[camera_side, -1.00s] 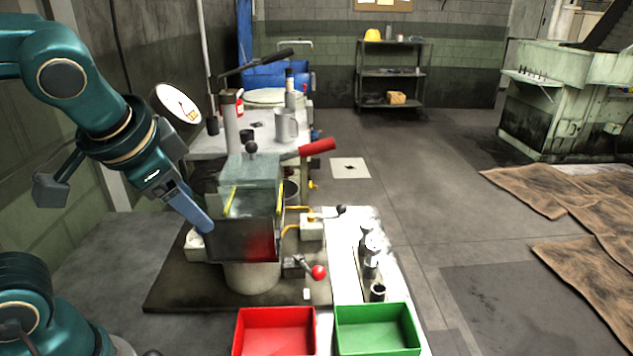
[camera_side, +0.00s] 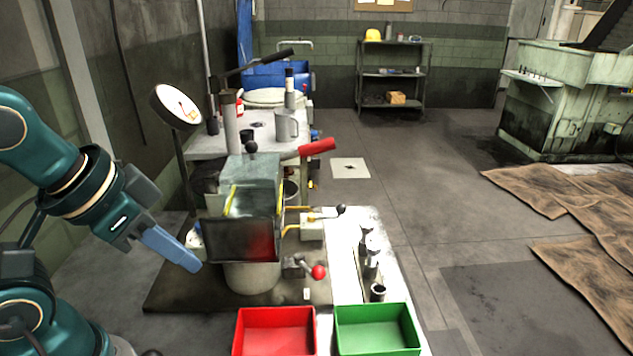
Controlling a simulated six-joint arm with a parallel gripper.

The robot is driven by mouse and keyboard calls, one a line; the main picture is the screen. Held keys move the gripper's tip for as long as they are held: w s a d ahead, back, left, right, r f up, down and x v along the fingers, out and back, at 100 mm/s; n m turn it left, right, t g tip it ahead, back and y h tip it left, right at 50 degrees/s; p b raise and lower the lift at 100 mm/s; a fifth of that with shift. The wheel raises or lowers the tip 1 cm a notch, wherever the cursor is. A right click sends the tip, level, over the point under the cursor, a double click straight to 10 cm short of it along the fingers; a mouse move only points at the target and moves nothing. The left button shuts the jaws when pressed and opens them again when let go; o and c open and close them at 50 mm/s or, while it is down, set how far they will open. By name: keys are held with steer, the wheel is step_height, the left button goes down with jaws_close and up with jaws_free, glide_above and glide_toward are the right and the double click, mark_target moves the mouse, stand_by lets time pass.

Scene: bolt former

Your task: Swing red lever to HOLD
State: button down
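The machine (camera_side: 250,185) stands at the centre of the side view. A lever with a thick red grip (camera_side: 317,147) sticks out from its upper right, tilted slightly upward. A short lever with a red ball knob (camera_side: 318,272) sits low at its front right. I cannot read a HOLD mark on either. My gripper (camera_side: 195,266), with blue fingers, is at the left of the machine's lower front, pointing down and right. It is apart from both red-ended levers, and nothing shows in it. Its fingers overlap in this view, so their gap is hidden.
A red bin (camera_side: 275,312) and a green bin (camera_side: 377,312) stand in front. A black-knobbed lever (camera_side: 341,210) and several small dark cylinders are at the right.

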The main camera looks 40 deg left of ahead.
steer(key=w+d+m+t, duration=0.2)
steer(key=w+d+m, duration=0.2)
steer(key=m, duration=1.4)
steer(key=shift+d+r+h, duration=0.15)
steer(key=shift+d+h, duration=0.25)
steer(key=shift+w, duration=0.1)
glide_toward(314, 278)
steer(key=shift+s+a+f, duration=0.1)
steer(key=shift+s+f, duration=0.1)
steer(key=shift+f, duration=1.4)
steer(key=shift+w+d+f, duration=0.1)
steer(key=shift+w+f, duration=0.15)
steer(key=shift+w, duration=0.45)
steer(key=shift+w+d+f, duration=0.1)
steer(key=shift+w+f, duration=0.15)
steer(key=shift+w, duration=0.4)
steer(key=shift+w+f, duration=0.25)
steer(key=shift+w, duration=0.45)
